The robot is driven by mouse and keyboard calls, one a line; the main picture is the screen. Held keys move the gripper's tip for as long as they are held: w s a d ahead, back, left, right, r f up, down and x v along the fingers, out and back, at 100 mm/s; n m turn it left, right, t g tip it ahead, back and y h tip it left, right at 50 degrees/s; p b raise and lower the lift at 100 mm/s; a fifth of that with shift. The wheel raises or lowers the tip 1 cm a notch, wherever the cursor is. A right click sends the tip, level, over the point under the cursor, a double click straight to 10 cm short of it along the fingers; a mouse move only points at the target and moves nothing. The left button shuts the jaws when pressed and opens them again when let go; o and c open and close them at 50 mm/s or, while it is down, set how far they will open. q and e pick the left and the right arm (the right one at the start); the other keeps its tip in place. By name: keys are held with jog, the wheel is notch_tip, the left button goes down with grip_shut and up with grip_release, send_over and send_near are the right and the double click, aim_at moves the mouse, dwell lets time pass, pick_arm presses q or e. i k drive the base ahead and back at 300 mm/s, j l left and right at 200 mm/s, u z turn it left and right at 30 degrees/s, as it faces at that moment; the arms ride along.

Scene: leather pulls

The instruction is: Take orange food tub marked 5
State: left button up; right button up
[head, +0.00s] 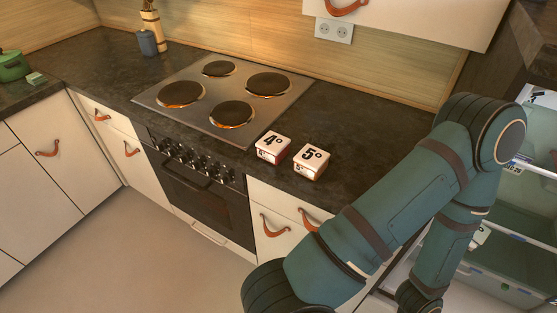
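The tub marked 5 (311,162) stands on the dark counter to the right of the stove, near the front edge. Its lid is white with a black "5°", and its low sides look reddish-orange. A similar tub marked 4 (273,147) stands just to its left, with a small gap between them. My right arm crosses the right side of the view, bent at the elbow, with its lower part running down past the bottom edge. Neither gripper shows in the head view.
The stove (224,96) has orange glowing under several plates. An open fridge with clear drawers (501,284) stands at the right, partly behind my arm. The counter (375,125) behind the tubs is clear. A green pot (12,66) sits far left.

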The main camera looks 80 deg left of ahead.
aim_at(311, 161)
jog(key=u, duration=1.8)
jog(key=k+j+u, duration=0.1)
jog(key=u, duration=0.25)
